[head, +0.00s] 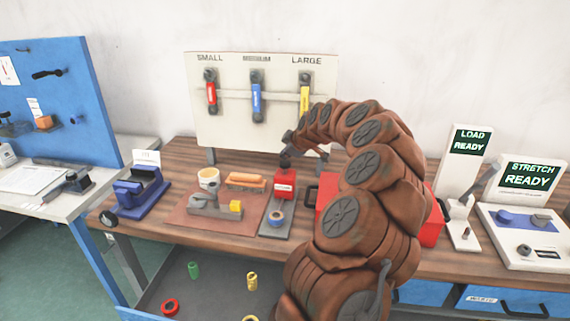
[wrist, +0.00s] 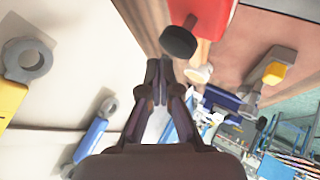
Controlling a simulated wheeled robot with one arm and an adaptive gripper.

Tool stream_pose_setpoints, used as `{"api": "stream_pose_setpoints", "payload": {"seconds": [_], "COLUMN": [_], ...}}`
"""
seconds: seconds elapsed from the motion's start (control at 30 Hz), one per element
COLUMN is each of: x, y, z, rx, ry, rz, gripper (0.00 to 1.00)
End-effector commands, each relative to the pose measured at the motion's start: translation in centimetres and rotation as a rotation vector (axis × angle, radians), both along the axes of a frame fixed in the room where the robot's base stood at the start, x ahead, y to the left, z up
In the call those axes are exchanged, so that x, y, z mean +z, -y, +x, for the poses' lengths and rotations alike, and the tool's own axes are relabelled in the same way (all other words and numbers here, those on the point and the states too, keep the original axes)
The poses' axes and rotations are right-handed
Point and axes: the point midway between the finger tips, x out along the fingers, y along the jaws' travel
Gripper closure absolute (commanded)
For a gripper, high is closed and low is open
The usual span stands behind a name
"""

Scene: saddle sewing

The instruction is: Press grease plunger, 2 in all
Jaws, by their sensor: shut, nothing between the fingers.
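The grease plunger is a red block (head: 284,184) with a black round knob (head: 285,160) on top, standing on a grey base on the bench. In the wrist view the red block (wrist: 212,15) and its black knob (wrist: 180,41) are close, just beyond and to the right of my fingertips. My gripper (head: 289,142) is above the knob in the head view, partly hidden by my arm. In the wrist view my gripper (wrist: 159,72) has its fingers together and empty. A small gap shows between fingertips and knob there; contact is hard to judge in the head view.
A blue tape roll (head: 276,218) sits before the plunger. A brown mat (head: 182,218) to its left holds a cup, a brush and a grey tool. A red box (head: 430,232) is right, behind my arm. The white tool board (head: 225,125) stands behind.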

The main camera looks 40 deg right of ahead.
Motion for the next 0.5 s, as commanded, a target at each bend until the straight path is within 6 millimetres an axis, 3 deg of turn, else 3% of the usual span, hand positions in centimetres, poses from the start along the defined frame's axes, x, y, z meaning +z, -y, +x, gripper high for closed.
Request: {"api": "stream_pose_setpoints", "payload": {"seconds": [0.5], "x": [-0.79], "y": [0.02], "z": [0.04], "rx": [-0.001], "ry": [0.001], "rz": [-0.001], "gripper": [1.0]}}
